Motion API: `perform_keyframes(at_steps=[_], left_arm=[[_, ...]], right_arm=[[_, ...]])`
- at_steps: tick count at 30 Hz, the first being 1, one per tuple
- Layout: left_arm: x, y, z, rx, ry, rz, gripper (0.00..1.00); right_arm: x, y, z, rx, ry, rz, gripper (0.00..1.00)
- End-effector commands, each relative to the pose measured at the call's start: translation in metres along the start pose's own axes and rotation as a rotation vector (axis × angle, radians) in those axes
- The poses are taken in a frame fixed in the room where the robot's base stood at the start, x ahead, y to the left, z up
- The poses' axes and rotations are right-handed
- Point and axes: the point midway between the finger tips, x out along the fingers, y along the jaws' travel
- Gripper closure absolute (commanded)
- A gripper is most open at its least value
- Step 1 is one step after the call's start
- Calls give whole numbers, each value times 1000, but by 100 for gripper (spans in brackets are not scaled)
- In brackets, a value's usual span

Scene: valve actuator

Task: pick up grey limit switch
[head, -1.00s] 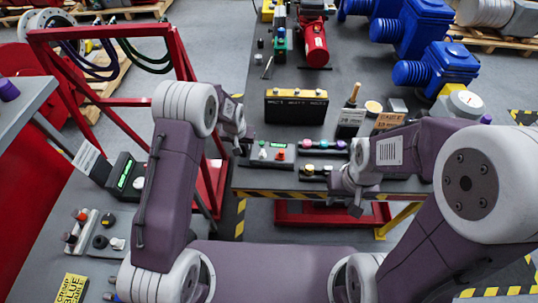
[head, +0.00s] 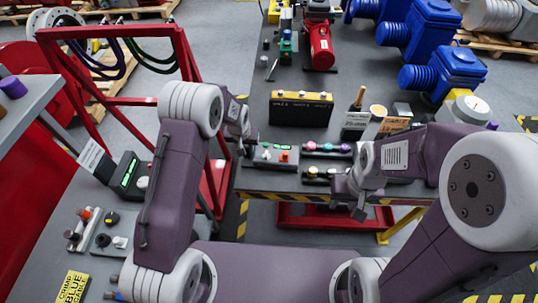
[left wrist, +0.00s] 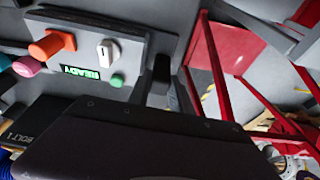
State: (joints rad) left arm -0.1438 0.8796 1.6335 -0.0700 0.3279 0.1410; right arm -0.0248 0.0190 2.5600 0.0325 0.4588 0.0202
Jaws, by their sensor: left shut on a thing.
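My left gripper (head: 246,144) is beside the left end of a control box (head: 275,156) on the far table. In the left wrist view its dark fingers (left wrist: 178,75) are shut on a small grey thing (left wrist: 173,98), mostly hidden. I cannot tell whether this is the grey limit switch, and no limit switch shows clearly elsewhere. In the left wrist view the control box (left wrist: 138,45), with a green READY display and an orange knob, lies left of the fingers. My right gripper (head: 352,204) hangs at the table's front edge; its opening is unclear.
A black box with a yellow top (head: 300,108), label stands (head: 356,122) and a row of coloured knobs (head: 327,148) crowd the far table. A red frame (head: 110,90) stands left of it. Blue motors (head: 442,70) stand at the right. A side bench (head: 75,200) holds switches.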

Motion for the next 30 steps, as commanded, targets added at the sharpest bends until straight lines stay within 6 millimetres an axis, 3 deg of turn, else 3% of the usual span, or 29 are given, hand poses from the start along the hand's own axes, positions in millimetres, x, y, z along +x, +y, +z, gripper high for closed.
perform_keyframes(at_steps=[5,15,20,23,30], left_arm=[[-10,0,-5,-1,6,0,100],[-80,0,-26,-1,5,1,100],[-95,0,-30,-1,1,0,100],[-94,0,-29,-1,-1,0,100],[-39,0,-12,0,-3,0,100]], right_arm=[[0,0,0,0,0,0,64],[0,0,0,0,0,0,64],[0,0,0,0,0,0,64],[0,0,0,0,0,0,64],[0,0,0,0,0,0,64]])
